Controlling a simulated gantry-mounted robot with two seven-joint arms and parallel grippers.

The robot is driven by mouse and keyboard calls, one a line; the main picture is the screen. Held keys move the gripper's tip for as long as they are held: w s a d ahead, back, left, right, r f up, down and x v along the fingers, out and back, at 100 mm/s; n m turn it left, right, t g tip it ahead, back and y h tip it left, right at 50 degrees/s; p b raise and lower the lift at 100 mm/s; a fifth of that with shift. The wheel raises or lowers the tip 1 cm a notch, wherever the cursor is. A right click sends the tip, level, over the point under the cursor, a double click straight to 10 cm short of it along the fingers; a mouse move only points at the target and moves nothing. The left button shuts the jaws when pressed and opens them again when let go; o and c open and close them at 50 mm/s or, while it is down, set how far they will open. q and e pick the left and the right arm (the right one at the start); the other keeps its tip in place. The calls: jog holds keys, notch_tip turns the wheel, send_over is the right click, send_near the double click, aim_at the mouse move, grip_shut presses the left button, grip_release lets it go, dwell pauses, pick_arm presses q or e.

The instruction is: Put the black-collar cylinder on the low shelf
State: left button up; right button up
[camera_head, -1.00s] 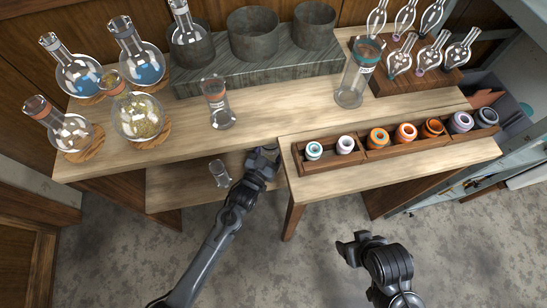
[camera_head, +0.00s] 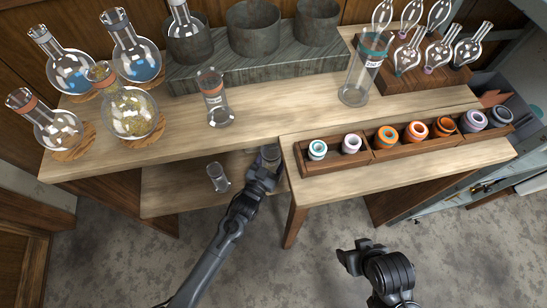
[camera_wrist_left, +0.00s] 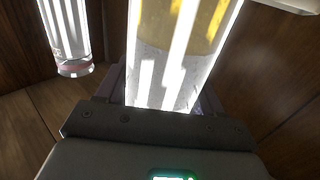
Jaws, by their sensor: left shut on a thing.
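My left gripper (camera_head: 268,155) reaches in at the front edge of the tables, over the low shelf (camera_head: 165,196). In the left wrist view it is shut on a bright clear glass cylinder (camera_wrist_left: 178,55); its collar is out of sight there. In the head view the held cylinder is mostly hidden by the gripper and the table edge. A small clear cylinder (camera_head: 218,178) stands on the low shelf, left of my gripper. A red-collar cylinder (camera_head: 213,97) and a teal-collar cylinder (camera_head: 365,70) stand on the tabletop. My right gripper (camera_head: 349,257) is open and empty over the floor.
Several round flasks (camera_head: 131,113) stand on cork rings at the left. A stone block (camera_head: 262,68) with grey pots is behind. A wooden tray (camera_head: 405,143) of coloured rings lies on the front-right table. The low shelf's left part is clear.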

pick_arm(q)
jog(key=o, duration=1.2)
jog(key=shift+f, duration=0.15)
jog(key=shift+o, duration=0.2)
jog(key=shift+s+a+r+p, duration=0.1)
jog(key=shift+s+r+p, duration=0.05)
jog(key=shift+r+p, duration=0.15)
jog(key=s+a+r+n+g+y+p, duration=0.1)
jog(key=s+a+r+g+y, duration=0.1)
jog(key=s+a, duration=0.5)
jog(key=s+a+r+n+g+y+p, duration=0.1)
jog(key=s+a+g, duration=0.5)
jog(key=s, duration=0.7)
jog(key=s+a+r+n+g+y+p, duration=0.1)
jog(key=s+a+r+g+y+p, duration=0.2)
jog(key=s+a, duration=0.6)
notch_tip(320, 180, up, 3)
jog(key=shift+s+a+r+n+g+y, duration=0.1)
jog(key=shift+s+a+n+g+y, duration=0.35)
jog(key=shift+y, duration=0.65)
jog(key=shift+d, duration=0.25)
